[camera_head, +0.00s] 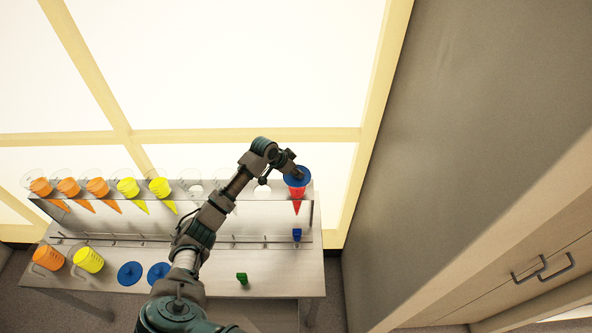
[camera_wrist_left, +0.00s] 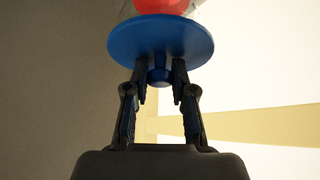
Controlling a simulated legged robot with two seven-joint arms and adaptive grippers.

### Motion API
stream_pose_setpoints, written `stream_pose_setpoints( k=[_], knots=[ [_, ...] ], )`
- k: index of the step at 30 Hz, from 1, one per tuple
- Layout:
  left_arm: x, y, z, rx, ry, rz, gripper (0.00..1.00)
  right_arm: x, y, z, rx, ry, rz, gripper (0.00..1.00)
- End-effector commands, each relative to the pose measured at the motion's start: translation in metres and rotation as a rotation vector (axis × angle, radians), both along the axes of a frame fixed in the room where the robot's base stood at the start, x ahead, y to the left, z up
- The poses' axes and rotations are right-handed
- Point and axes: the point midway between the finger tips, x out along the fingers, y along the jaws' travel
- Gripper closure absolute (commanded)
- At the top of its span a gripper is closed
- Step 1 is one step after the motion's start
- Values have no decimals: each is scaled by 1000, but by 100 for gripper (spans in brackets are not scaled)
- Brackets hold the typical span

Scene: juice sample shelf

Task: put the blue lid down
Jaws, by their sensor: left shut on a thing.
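My left gripper (camera_head: 295,169) is at the far right end of the rack. It is shut on the knob of the blue lid (camera_head: 297,179). In the left wrist view the gripper (camera_wrist_left: 159,80) has its fingers on either side of the knob, under the round lid disc (camera_wrist_left: 160,40). A cone-shaped clear vessel with red juice (camera_head: 297,200) hangs in the rack directly below the lid. Its red content also shows beyond the lid in the left wrist view (camera_wrist_left: 160,6). Whether the lid touches the vessel's rim I cannot tell. My right gripper is not in view.
Orange cones (camera_head: 68,187) and yellow cones (camera_head: 130,188) hang along the rack (camera_head: 225,222). On the table (camera_head: 205,292) are orange and yellow jugs (camera_head: 88,261), two blue lids (camera_head: 130,273) and a green block (camera_head: 242,278). A small blue piece (camera_head: 297,234) sits below the red cone.

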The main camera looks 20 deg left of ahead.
Motion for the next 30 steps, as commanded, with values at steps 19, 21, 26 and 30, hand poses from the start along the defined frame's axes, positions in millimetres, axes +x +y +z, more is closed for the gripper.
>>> stream_pose_setpoints(
  k=[19,21,26,30],
  knots=[
    [0,1,-3,-1,-1,0,50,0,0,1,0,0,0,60],
    [-2,2,-1,0,-2,1,50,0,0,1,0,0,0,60],
    [-12,9,19,1,-5,0,50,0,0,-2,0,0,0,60],
    [-27,18,47,2,-6,0,50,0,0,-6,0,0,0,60]
  ],
)
